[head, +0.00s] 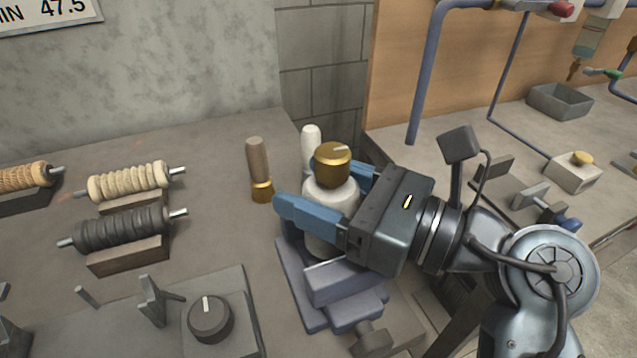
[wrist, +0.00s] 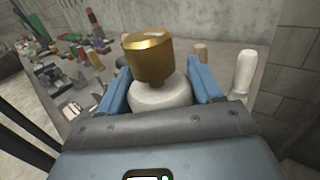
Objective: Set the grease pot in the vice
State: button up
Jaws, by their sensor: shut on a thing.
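The grease pot (head: 318,236) is a white rounded jar with a brass cap (head: 333,162). It stands upright between the blue fingers of my gripper (head: 325,195), which is shut on it. In the wrist view the white body of the pot (wrist: 160,98) shows between the two fingers (wrist: 162,92). The vice (head: 345,283) is grey-blue and lies directly below the pot in the head view. The pot's lower end is at the vice's jaws, partly hidden by the near jaw and my gripper. I cannot tell whether its base touches the vice.
A brush-like tool with a brown handle and brass ferrule (head: 259,168) stands left of the pot. A white-handled one (head: 311,145) stands behind it. Wound spools (head: 125,228) on wooden blocks lie at the left. A dark knob (head: 210,318) is at the front. Clear bench lies between spools and vice.

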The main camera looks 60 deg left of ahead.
aim_at(356, 210)
jog(key=shift+f+b, duration=0.5)
dwell(0.4)
jog(key=shift+b, duration=1.1)
dwell(1.3)
jog(key=o, duration=1.3)
jog(key=shift+b+v, duration=0.6)
jog(key=shift+v, duration=3.35)
